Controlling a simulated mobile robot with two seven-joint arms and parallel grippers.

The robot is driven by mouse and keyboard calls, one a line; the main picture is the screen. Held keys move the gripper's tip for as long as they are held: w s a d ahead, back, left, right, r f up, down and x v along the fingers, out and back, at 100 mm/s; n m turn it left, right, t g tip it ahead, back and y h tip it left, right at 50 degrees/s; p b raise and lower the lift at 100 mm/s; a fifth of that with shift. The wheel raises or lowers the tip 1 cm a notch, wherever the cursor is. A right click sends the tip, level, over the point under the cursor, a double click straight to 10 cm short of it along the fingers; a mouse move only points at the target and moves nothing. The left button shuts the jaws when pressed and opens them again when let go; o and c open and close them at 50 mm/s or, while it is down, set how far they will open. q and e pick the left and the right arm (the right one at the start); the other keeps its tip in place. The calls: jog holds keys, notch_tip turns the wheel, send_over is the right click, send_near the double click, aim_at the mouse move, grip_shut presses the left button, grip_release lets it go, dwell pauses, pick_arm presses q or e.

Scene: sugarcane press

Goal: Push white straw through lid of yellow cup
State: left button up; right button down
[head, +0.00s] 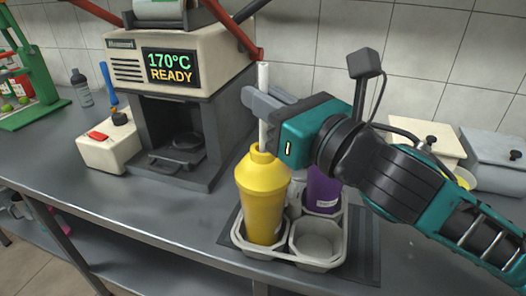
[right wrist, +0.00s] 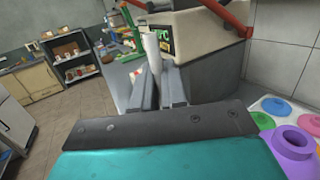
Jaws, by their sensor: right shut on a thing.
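The yellow cup (head: 263,205) with its yellow domed lid (head: 262,165) stands upright in the front left compartment of a grey cup carrier (head: 285,254). My right gripper (head: 262,108) is shut on the white straw (head: 263,82), which is upright above the lid. In the right wrist view the straw (right wrist: 151,52) rises from between the two grey fingers (right wrist: 157,92). The straw's lower end is close to the top of the lid; I cannot tell whether it touches or has entered it. My left gripper is not in view.
The front right compartment (head: 318,240) is empty. A press machine (head: 187,75) reading 170°C READY stands behind to the left. Clear counter (head: 130,215) lies left of the carrier.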

aim_at(264, 127)
pick_arm(q)
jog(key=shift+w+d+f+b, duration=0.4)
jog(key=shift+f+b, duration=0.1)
jog(key=shift+b, duration=0.75)
pick_arm(e)
jog(key=shift+f, duration=2.05)
jog(key=c, duration=1.2)
grip_release()
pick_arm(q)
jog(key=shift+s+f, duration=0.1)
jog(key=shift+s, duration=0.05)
pick_arm(e)
jog(key=shift+o, duration=0.5)
